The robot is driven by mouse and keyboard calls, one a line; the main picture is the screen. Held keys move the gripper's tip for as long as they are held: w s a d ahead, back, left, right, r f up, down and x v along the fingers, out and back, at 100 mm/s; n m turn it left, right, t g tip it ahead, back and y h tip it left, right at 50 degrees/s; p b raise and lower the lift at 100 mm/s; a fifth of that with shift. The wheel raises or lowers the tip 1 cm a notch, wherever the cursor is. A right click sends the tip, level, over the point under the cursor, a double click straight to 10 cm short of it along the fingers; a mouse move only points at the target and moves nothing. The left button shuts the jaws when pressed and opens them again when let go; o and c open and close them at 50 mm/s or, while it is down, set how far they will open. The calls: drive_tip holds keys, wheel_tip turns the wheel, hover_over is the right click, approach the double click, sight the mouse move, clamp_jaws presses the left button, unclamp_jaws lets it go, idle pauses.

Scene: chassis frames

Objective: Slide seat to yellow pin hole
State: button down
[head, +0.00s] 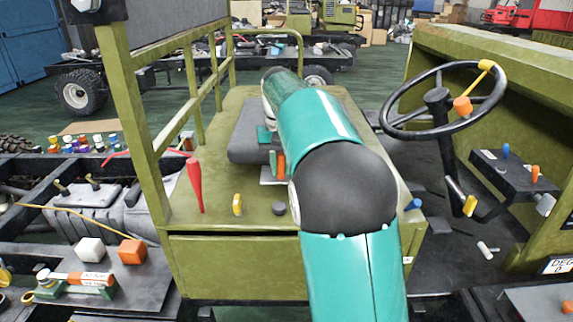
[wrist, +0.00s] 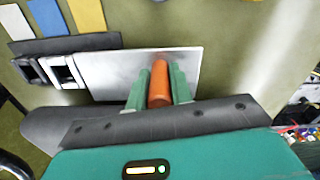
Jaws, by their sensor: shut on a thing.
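The dark grey seat (head: 246,138) lies on the olive platform, partly hidden behind my arm; a dark part of it (wrist: 45,125) shows in the wrist view. An upright orange handle (wrist: 158,82) stands at a silver plate (wrist: 110,75) beside the seat. My gripper (wrist: 157,88) is shut on the orange handle, one green finger on each side. The handle also shows in the head view (head: 281,165). A yellow strip (wrist: 88,16) lies on the olive surface past the plate, beside a blue strip (wrist: 46,17) and a white strip (wrist: 15,21). I cannot make out the pin hole itself.
A red lever (head: 195,186), a yellow piece (head: 237,204) and a dark knob (head: 279,208) stand along the platform's front. An olive rail frame (head: 150,130) rises on the left. A steering wheel (head: 440,128) stands on the right. Bare platform shows left of the seat.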

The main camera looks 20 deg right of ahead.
sight(261, 178)
drive_tip(key=a, duration=0.1)
drive_tip(key=w+a, duration=0.1)
drive_tip(key=a, duration=0.1)
drive_tip(key=w+a, duration=0.1)
drive_tip(key=shift+a, duration=0.55)
drive_tip(key=c, duration=1.3)
unclamp_jaws()
drive_tip(key=shift+w+a, duration=0.15)
drive_tip(key=shift+o, duration=0.2)
drive_tip(key=shift+d, duration=0.25)
wheel_tip(261, 178, up, 14)
drive_tip(key=shift+s, duration=0.2)
